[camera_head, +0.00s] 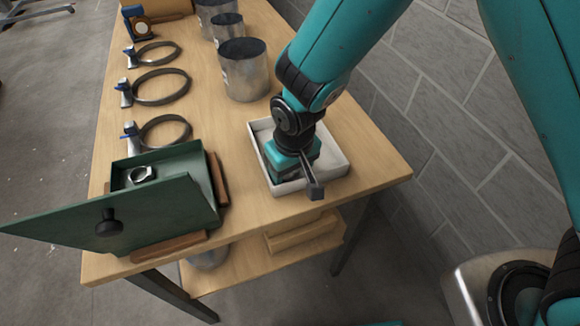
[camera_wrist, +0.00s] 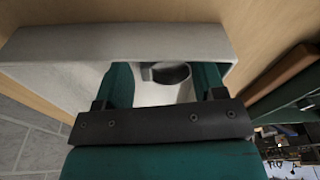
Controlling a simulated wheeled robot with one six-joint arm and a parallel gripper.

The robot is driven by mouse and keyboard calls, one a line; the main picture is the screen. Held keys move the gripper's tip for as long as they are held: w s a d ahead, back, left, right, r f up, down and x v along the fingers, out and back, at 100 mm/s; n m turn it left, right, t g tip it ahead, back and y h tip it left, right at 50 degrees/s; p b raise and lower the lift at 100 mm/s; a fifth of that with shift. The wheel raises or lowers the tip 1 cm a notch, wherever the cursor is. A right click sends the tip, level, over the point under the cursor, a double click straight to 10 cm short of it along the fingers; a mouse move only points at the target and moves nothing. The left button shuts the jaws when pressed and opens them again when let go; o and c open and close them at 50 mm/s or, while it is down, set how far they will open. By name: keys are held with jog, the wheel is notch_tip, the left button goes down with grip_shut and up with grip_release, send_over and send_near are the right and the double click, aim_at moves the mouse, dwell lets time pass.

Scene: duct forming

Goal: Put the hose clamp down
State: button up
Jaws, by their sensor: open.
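My gripper (camera_head: 291,172) reaches down into the white tray (camera_head: 340,168) on the wooden table. In the wrist view its two teal fingers (camera_wrist: 164,84) stand apart, inside the tray (camera_wrist: 60,50). A small ring-shaped metal piece with a dark inside, which looks like a hose clamp (camera_wrist: 167,73), lies between and beyond the fingers, in the tray. I cannot tell if a finger touches it. In the head view my gripper hides it. Another small ring clamp (camera_head: 141,174) is in the open green box (camera_head: 160,205).
Several larger band clamps, including this one (camera_head: 163,133), lie in a row along the left side of the table (camera_head: 235,215). Metal duct pieces (camera_head: 243,70) stand behind the tray. A grey block wall (camera_head: 450,120) rises beyond the table's right edge.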

notch_tip(320, 180, up, 12)
jog(key=s, duration=0.1)
jog(key=s+d+r+y, duration=0.1)
jog(key=s+d+r, duration=0.4)
jog(key=s, duration=0.2)
jog(key=s+d+r+n+g+y, duration=0.1)
jog(key=s+d+r+y, duration=0.1)
jog(key=s+d+r, duration=0.4)
jog(key=shift+s+d+r+n+y+b, duration=0.2)
jog(key=shift+s+r+n+y+b, duration=0.1)
jog(key=shift+s, duration=0.75)
